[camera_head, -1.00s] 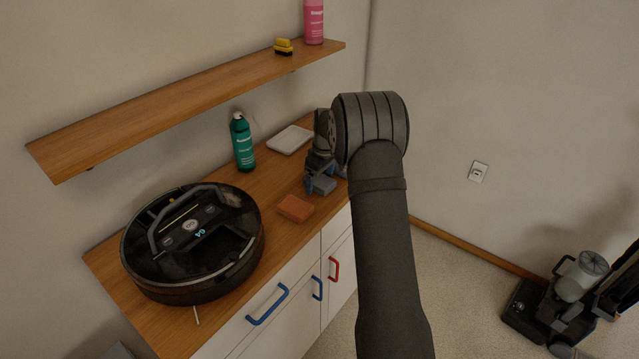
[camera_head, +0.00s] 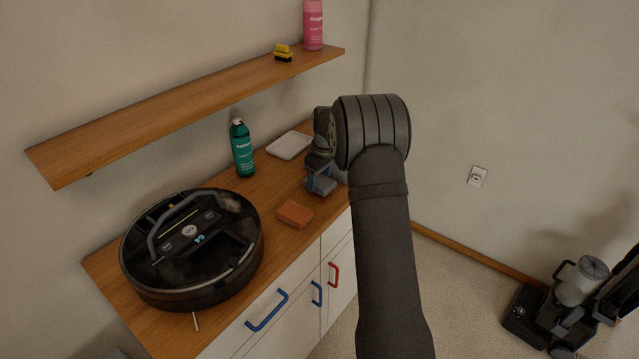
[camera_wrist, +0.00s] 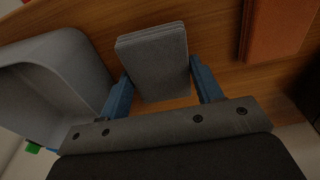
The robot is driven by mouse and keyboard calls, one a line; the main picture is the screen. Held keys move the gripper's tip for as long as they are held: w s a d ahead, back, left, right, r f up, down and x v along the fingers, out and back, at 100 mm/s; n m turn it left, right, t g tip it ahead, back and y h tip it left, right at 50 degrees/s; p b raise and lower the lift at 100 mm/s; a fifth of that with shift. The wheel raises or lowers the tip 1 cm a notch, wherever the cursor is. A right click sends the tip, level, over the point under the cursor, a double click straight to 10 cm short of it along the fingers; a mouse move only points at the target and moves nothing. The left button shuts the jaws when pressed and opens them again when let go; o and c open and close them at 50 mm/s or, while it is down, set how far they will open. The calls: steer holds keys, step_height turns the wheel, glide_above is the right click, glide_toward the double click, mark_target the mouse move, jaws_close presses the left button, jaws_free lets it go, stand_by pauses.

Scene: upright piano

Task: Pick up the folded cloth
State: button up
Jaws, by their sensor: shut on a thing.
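The folded cloth (camera_wrist: 152,62) is a small grey stack of layers. In the wrist view it sits between the two blue fingers of my gripper (camera_wrist: 160,78), which is shut on it. In the head view my gripper (camera_head: 320,178) is near the right end of the wooden top, with the grey cloth (camera_head: 321,187) at its fingertips. The wrist and arm hide part of the gripper there. I cannot tell clearly whether the cloth is clear of the wood.
An orange-brown block (camera_head: 295,214) lies just in front. A robot vacuum (camera_head: 192,250), green bottle (camera_head: 242,150) and white tray (camera_head: 290,145) share the top (camera_head: 262,190). A grey hollow container (camera_wrist: 55,80) is beside the gripper. A wall shelf (camera_head: 180,110) hangs above.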

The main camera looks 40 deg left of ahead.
step_height(320, 180, up, 2)
steer(key=w+d+r, duration=0.2)
steer(key=d+r, duration=0.5)
steer(key=d, duration=0.4)
steer(key=shift+w+d, duration=0.2)
steer(key=shift+w, duration=0.2)
steer(key=shift+o, duration=0.5)
steer(key=s+a+r, duration=0.1)
steer(key=s+a, duration=0.3)
steer(key=s, duration=0.5)
steer(key=s+a+r, duration=0.1)
steer(key=s+a, duration=0.3)
steer(key=s, duration=0.4)
steer(key=s+a+r, duration=0.1)
steer(key=s+a, duration=0.3)
steer(key=s, duration=0.5)
steer(key=shift+n, duration=0.3)
steer(key=shift+s+a+f, duration=0.1)
steer(key=shift+a+f, duration=0.4)
steer(key=shift+a, duration=0.35)
steer(key=shift+s+a+f, duration=0.1)
steer(key=shift+a+f, duration=0.35)
steer(key=shift+a, duration=0.4)
steer(key=shift+a+f, duration=0.5)
steer(key=shift+a, duration=0.35)
steer(key=shift+a+f, duration=0.3)
steer(key=shift+a, duration=0.4)
steer(key=shift+a+f, duration=0.3)
steer(key=shift+a, duration=0.35)
